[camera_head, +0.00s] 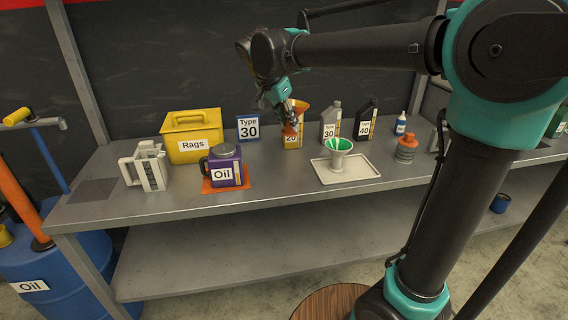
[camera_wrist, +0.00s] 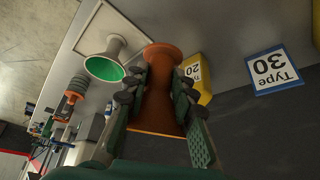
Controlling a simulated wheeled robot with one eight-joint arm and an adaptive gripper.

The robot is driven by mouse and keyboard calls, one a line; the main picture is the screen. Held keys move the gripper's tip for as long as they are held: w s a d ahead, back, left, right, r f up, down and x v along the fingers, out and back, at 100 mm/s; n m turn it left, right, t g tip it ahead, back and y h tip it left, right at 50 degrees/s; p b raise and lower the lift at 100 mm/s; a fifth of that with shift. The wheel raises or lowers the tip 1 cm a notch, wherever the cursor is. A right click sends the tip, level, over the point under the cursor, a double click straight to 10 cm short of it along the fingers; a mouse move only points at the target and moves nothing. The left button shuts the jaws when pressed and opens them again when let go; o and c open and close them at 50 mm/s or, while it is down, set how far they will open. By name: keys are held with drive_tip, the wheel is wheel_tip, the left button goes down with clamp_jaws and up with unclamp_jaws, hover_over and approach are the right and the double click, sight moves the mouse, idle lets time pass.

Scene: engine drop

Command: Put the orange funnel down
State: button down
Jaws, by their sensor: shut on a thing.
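My gripper (camera_head: 290,115) is shut on the orange funnel (camera_head: 301,107) and holds it above the back part of the workbench (camera_head: 265,193). In the wrist view the funnel (camera_wrist: 160,105) lies between the two fingers (camera_wrist: 161,78), its narrow middle partly covered by them. In the head view my gripper hides part of the funnel. The funnel is in front of the yellow Type 20 container (camera_head: 293,141) and partly covers it. I cannot tell its exact height above the bench.
A grey funnel with a green inside (camera_head: 338,160) stands on a pale tray (camera_head: 367,172). A grey bottle (camera_head: 330,120) and a black bottle (camera_head: 366,118) stand behind. The purple oil jug (camera_head: 224,166) sits on an orange mat (camera_head: 210,188). Bare bench lies between jug and tray.

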wheel_tip(320, 180, down, 14)
drive_tip(key=shift+f, duration=0.1)
drive_tip(key=shift+s+f, duration=0.1)
drive_tip(key=shift+f, duration=0.25)
drive_tip(key=shift+c, duration=2.1)
unclamp_jaws()
drive_tip(key=v, duration=1.2)
